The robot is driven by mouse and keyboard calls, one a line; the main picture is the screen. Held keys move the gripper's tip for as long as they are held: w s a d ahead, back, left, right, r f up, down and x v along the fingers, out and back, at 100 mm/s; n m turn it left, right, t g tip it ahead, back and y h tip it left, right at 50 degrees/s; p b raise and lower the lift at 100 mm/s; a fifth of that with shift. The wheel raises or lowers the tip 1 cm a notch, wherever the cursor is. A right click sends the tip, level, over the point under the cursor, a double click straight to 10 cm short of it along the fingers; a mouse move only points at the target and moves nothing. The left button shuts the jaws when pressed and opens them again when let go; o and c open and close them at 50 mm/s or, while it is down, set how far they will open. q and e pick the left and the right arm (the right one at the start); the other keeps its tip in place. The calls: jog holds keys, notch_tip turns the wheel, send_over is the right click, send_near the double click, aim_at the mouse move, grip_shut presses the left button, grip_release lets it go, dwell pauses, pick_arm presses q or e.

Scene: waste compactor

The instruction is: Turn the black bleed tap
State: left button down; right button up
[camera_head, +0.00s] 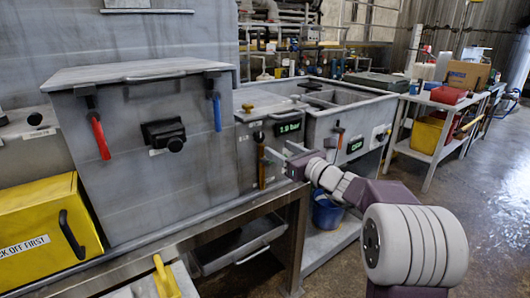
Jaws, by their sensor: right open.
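A small black knob (259,136), which looks like the bleed tap, sits on the grey panel left of a green-lit pressure display (289,127). A brownish upright bar (262,170) is below it. I cannot tell whether the two are joined. My right gripper (277,155) is open, with its fingers pointing left toward the panel, just right of and a little below the knob. I see nothing between the fingers, and cannot tell whether they touch the panel. My left gripper is not in view.
A large grey box (150,200) at left carries a red lever (100,137), a blue lever (217,112) and a black fitting (165,134). A yellow box (40,232) is at far left. A second display reading OFF (355,145) is at right. Open floor (490,190) lies farther right.

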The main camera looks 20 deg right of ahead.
aim_at(261, 138)
jog(key=x, duration=0.9)
jog(key=shift+p, duration=0.3)
grip_shut()
jog(key=shift+f+n+b, duration=0.2)
jog(key=shift+n+b, duration=0.3)
jog(key=shift+b, duration=0.25)
jog(key=n+b, duration=0.5)
jog(key=b, duration=0.1)
jog(key=shift+f+n, duration=0.1)
jog(key=shift+n, duration=0.3)
jog(key=n+b, duration=0.4)
jog(key=n, duration=0.1)
jog(key=shift+r+n+b, duration=0.2)
jog(key=shift+n+b, duration=1.1)
jog(key=shift+n, duration=1.1)
